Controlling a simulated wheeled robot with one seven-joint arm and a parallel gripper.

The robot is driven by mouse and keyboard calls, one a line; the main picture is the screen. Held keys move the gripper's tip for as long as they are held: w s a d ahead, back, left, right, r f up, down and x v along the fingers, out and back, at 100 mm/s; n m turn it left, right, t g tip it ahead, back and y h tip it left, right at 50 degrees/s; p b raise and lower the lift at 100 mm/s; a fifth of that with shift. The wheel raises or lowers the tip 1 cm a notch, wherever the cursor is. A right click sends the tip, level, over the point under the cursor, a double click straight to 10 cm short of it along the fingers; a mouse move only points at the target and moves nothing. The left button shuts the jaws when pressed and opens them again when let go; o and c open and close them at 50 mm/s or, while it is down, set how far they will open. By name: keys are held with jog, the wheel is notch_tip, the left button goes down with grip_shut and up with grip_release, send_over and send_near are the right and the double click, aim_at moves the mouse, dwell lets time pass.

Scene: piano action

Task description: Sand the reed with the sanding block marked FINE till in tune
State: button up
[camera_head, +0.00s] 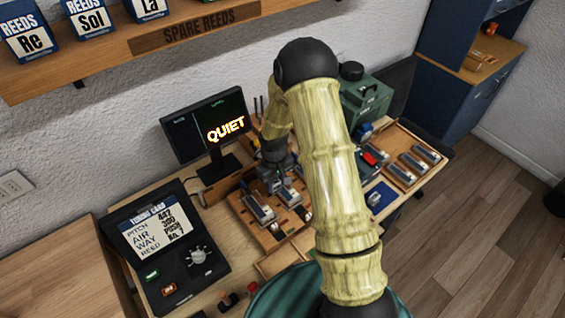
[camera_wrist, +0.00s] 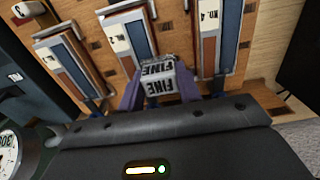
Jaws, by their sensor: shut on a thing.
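My gripper (camera_wrist: 158,92) is shut on a light sanding block (camera_wrist: 158,80) marked FINE, held between its two purple-grey fingers in the wrist view. The block is at the lower end of a middle reed unit (camera_wrist: 128,36); I cannot tell whether it touches the reed. A unit labelled No. 4 (camera_wrist: 208,48) stands to its right, and another unit (camera_wrist: 68,62) to its left. In the head view my gripper (camera_head: 277,184) is over the wooden reed board (camera_head: 262,238), with the block hard to make out.
The monitor (camera_head: 205,125) shows QUIET. A black console (camera_head: 175,270) with a knob stands at left. A wooden tray (camera_head: 405,160) with several blocks and a green machine (camera_head: 365,103) are to the right. A shelf of reed boxes (camera_head: 88,18) hangs above.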

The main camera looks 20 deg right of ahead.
notch_tip(320, 180, up, 2)
jog(key=shift+w+r+p, duration=0.1)
jog(key=shift+r+p, duration=0.1)
jog(key=shift+p, duration=0.15)
jog(key=shift+r+p, duration=0.35)
jog(key=shift+r, duration=0.15)
jog(key=shift+r+p, duration=1.45)
jog(key=shift+r, duration=0.5)
jog(key=shift+d+r, duration=0.1)
jog(key=shift+r, duration=0.35)
jog(key=shift+f, duration=0.2)
dwell(2.5)
